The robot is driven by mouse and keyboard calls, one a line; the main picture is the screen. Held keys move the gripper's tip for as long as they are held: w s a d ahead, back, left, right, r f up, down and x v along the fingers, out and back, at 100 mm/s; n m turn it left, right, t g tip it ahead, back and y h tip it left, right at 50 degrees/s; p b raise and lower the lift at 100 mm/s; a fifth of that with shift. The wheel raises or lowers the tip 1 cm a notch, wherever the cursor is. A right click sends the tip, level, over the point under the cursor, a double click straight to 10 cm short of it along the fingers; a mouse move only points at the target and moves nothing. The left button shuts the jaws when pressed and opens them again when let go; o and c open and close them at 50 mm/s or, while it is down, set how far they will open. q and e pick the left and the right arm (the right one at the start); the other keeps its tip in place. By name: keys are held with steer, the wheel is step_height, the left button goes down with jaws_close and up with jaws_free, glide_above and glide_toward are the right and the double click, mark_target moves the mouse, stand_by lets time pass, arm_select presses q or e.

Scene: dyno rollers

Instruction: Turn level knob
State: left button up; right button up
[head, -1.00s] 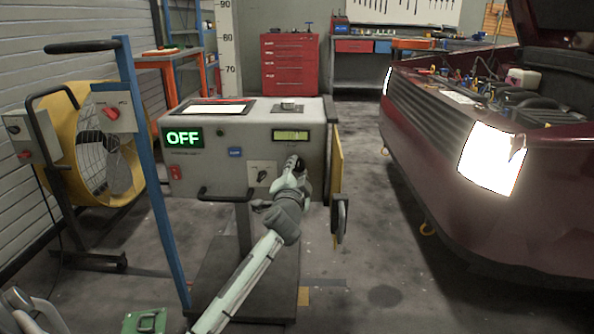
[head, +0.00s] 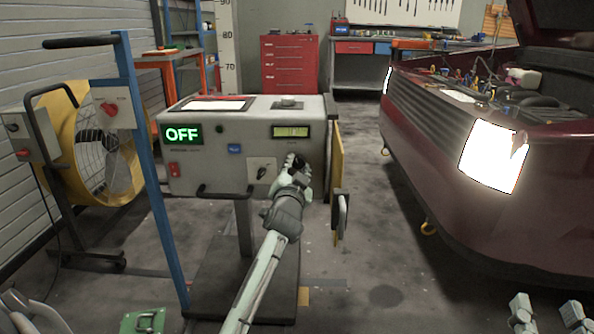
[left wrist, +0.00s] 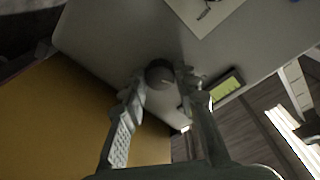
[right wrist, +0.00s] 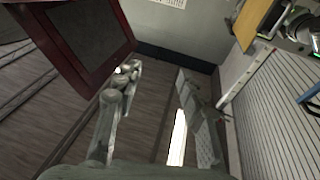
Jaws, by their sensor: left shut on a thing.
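The grey control console (head: 205,178) stands at the middle left of the head view. Its display reads OFF (head: 183,135), and a small yellow-green display (head: 291,131) is at its upper right. My left gripper (head: 297,163) is at the console's front, below that small display. In the left wrist view, a dark round knob (left wrist: 160,72), which looks like the level knob, sits between the fingertips of the left gripper (left wrist: 160,84), which is shut on it. The knob's pointer direction cannot be made out. My right gripper (head: 546,304) is open and empty at the bottom right.
A switch on a white plate (head: 261,171) is left of my left gripper. A yellow fan (head: 62,145) and blue post (head: 150,170) stand left. A red car (head: 460,190) with its hood up is right. Floor between console and car is clear.

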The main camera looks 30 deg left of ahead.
mark_target(299, 124)
arm_select(q)
steer(key=n, duration=0.2)
steer(key=shift+n, duration=1.6)
arm_select(e)
steer(key=shift+s+a+r+t+y, duration=0.2)
steer(key=shift+s+r+t, duration=0.1)
steer(key=shift+r, duration=0.3)
steer(key=shift+s+a+r+t+y, duration=0.1)
steer(key=shift+s+r+t+y, duration=0.15)
steer(key=shift+r, duration=0.3)
arm_select(q)
steer(key=shift+n, duration=0.3)
arm_select(e)
steer(key=shift+w, duration=0.1)
arm_select(q)
steer(key=o, duration=1.2)
steer(key=shift+c, duration=0.2)
arm_select(e)
steer(key=shift+d, duration=0.1)
arm_select(q)
step_height(299, 124, up, 10)
